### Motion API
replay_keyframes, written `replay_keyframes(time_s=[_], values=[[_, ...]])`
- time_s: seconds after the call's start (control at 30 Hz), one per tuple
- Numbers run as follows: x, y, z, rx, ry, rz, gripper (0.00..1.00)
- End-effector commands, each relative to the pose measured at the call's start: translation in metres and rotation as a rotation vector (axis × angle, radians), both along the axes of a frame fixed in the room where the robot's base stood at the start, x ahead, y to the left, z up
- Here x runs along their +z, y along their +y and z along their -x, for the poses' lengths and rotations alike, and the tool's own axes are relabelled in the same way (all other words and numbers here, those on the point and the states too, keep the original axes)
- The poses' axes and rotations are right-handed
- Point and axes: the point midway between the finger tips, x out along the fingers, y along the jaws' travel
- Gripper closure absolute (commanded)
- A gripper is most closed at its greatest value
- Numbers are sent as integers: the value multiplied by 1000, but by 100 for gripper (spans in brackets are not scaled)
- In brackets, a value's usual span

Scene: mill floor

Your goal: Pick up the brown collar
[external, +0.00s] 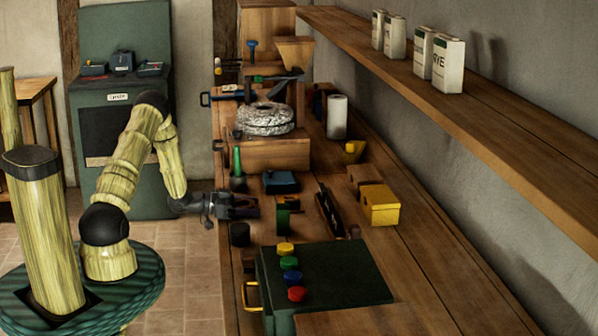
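My gripper (246,207) is dark and reaches from the left over the front edge of the long wooden bench. Its fingers point right, and at this size I cannot tell whether they are open or hold anything. I cannot pick out the brown collar with certainty. A small dark brown piece (354,232) lies at the near end of a dark rack, to the right of my gripper and apart from it. Dark parts close around my fingers are too small to tell apart.
A black cylinder (239,234) stands just nearer than my gripper, and a green bottle-like item (237,162) just beyond. A dark blue box (281,182), yellow box (380,205), millstone (264,119) and green panel with coloured knobs (345,275) crowd the bench. The right strip is clear.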

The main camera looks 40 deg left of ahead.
Motion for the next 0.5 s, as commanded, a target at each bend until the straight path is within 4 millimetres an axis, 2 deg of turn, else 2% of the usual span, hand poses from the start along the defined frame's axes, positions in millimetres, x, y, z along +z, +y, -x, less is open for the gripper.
replay_keyframes(time_s=[0.33, 0.5], values=[[4, 0, 0, 0, -2, -1, 64], [20, 0, 0, 0, -4, -3, 64]])
